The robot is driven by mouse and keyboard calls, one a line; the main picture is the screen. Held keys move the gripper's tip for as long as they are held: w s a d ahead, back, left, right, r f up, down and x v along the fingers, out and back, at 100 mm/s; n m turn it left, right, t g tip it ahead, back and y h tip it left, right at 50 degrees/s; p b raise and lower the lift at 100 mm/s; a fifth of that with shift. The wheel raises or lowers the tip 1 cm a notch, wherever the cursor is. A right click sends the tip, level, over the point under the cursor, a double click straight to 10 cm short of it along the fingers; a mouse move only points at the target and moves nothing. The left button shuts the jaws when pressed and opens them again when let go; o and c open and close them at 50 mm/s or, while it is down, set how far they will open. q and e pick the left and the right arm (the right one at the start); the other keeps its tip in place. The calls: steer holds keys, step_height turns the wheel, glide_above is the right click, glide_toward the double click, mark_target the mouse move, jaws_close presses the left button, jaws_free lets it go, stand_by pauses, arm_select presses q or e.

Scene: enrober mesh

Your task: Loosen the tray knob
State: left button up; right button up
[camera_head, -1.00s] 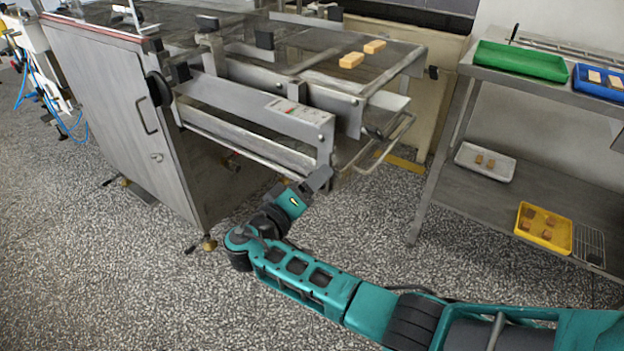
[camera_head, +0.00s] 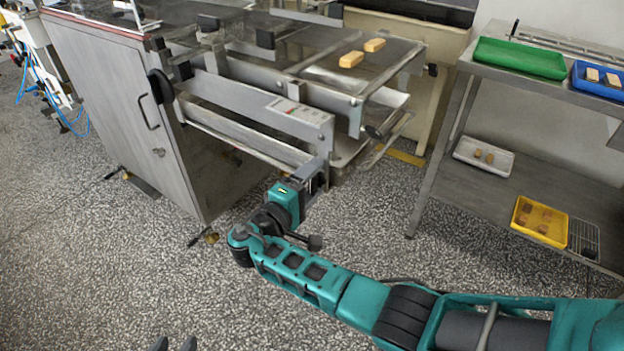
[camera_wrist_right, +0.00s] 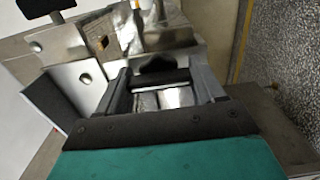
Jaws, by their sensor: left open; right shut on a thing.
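The tray knob (camera_wrist_right: 160,64) is a dark lobed shape between the fingertips of my right gripper (camera_wrist_right: 164,78) in the wrist view. My right gripper is shut on it. In the head view my right gripper (camera_head: 318,178) is at the lower end corner of the steel machine (camera_head: 256,108), and it hides the knob there. The tray (camera_head: 350,152) shows partly under the machine's outfeed end.
Two tan bars (camera_head: 351,60) lie on the mesh belt above. A steel rack (camera_head: 447,150) at the right holds a green tray (camera_head: 520,58), a blue tray (camera_head: 598,86), a white tray (camera_head: 484,172) and a yellow tray (camera_head: 540,238).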

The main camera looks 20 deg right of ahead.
steer(key=shift+w+a+r, duration=0.1)
steer(key=o, duration=1)
steer(key=shift+o, duration=0.2)
arm_select(q)
steer(key=shift+a, duration=0.2)
